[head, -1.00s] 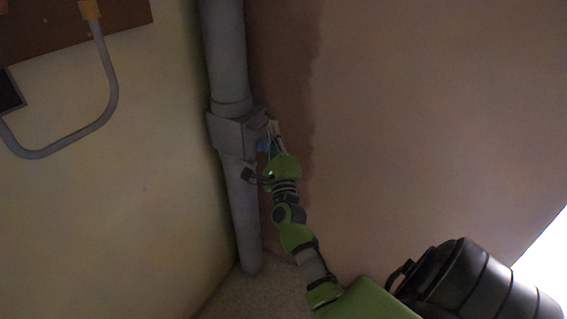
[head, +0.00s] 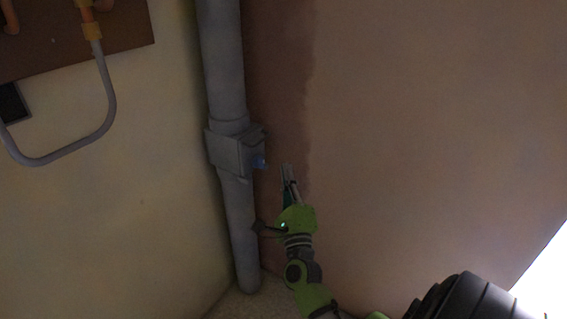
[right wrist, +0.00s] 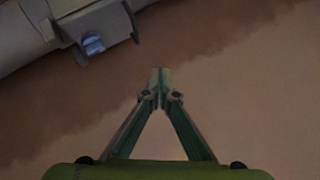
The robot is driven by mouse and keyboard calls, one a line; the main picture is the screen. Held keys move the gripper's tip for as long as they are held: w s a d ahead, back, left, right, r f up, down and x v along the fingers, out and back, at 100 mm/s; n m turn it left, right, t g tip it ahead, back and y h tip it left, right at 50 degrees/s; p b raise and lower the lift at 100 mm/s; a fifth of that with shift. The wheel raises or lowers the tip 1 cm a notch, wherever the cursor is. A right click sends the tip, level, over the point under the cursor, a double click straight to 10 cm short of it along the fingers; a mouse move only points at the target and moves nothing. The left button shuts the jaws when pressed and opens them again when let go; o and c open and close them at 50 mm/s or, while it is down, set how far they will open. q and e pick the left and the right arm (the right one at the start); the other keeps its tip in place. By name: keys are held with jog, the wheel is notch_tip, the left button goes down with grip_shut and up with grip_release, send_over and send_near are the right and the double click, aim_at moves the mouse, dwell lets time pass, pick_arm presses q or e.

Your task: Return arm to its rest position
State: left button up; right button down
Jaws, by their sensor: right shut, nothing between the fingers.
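My right arm (head: 297,245), green and grey, reaches up from the bottom right in the head view. My right gripper (head: 288,172) is shut and empty, in front of the wall just right of the pipe's box. In the right wrist view its fingertips (right wrist: 160,72) meet in a point with nothing between them. The grey box (head: 232,150) on the pipe has a small blue knob (head: 260,162) on its right side. The blue knob also shows in the right wrist view (right wrist: 93,44), apart from the fingers. My left gripper is not in view.
A grey vertical pipe (head: 222,65) runs down the corner to a speckled floor (head: 237,302). A brown board (head: 75,35) with a curved grey hose (head: 108,95) hangs on the left wall. The right wall (head: 430,130) is bare, with a darker patch near the corner.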

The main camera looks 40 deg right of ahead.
jog(key=shift+v, duration=0.8)
jog(key=shift+a+r, duration=0.1)
jog(key=shift+r, duration=0.05)
